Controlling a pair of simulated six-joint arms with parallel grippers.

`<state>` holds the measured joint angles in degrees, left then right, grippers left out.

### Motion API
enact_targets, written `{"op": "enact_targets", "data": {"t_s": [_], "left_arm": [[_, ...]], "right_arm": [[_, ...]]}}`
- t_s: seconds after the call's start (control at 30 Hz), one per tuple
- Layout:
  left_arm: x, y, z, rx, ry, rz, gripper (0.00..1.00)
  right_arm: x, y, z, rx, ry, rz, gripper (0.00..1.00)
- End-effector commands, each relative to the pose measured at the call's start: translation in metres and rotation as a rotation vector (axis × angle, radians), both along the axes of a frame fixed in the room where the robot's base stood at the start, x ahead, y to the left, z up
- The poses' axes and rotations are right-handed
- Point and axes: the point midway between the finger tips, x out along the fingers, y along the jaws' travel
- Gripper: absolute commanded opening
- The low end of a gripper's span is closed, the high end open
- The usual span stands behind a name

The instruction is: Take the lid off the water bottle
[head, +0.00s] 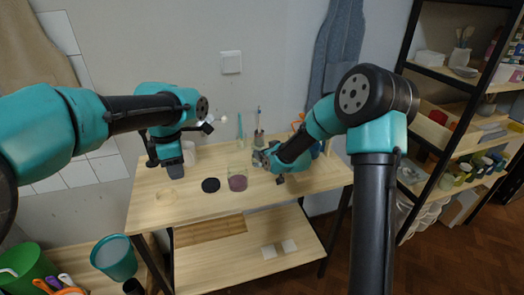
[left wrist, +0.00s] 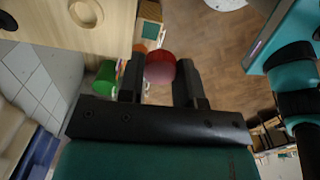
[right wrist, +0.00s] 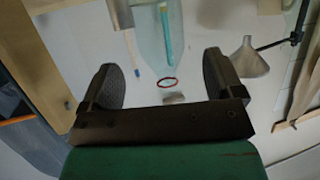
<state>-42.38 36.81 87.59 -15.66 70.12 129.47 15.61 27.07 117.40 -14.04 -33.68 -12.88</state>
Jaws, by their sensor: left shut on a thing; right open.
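My left gripper (head: 173,172) is over the back left of the wooden table, pointing down. In the left wrist view it (left wrist: 160,85) is shut on a rounded red piece (left wrist: 160,68) that looks like the lid. The head view does not show that piece clearly. My right gripper (right wrist: 165,82) is open and empty in its wrist view. A clear, bottle-like body (right wrist: 157,45) with a thin red ring shows beyond its fingers, apart from them. In the head view my right gripper (head: 262,159) is at the table's back middle, partly hidden by its arm.
The table (head: 205,212) holds a black disc (head: 211,185), a clear jar with a maroon base (head: 237,183) and a pale wooden ring (head: 167,196). Upright brushes (head: 259,132) stand behind. A shelf rack (head: 460,120) is at right. Buckets (head: 114,258) stand at lower left. The table's front is mostly clear.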

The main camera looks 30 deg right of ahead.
Motion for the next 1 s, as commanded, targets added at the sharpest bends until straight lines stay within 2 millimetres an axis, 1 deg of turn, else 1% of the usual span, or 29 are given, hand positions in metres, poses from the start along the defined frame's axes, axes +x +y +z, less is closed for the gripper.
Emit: {"op": "enact_targets", "data": {"t_s": [0.03,0.1,0.2,0.33,0.5,1.0], "left_arm": [[0.000,0.000,0.000,0.000,0.000,0.000,0.04],[0.000,0.000,0.000,0.000,0.000,0.000,0.04],[0.000,0.000,0.000,0.000,0.000,0.000,0.04],[0.000,0.000,0.000,0.000,0.000,0.000,0.04],[0.000,0.000,0.000,0.000,0.000,0.000,0.04],[0.001,0.000,0.000,0.000,0.000,0.001,0.04]], "right_arm": [[-0.009,-0.001,0.004,0.000,0.000,-0.001,0.87],[-0.020,-0.001,0.008,0.000,-0.001,-0.001,0.87],[-0.033,-0.001,0.014,0.001,-0.001,-0.001,0.87],[-0.043,-0.001,0.018,0.001,0.000,-0.001,0.87],[-0.047,-0.001,0.019,0.001,0.000,-0.001,0.87],[-0.048,-0.001,0.018,0.005,0.002,-0.004,0.87]]}}
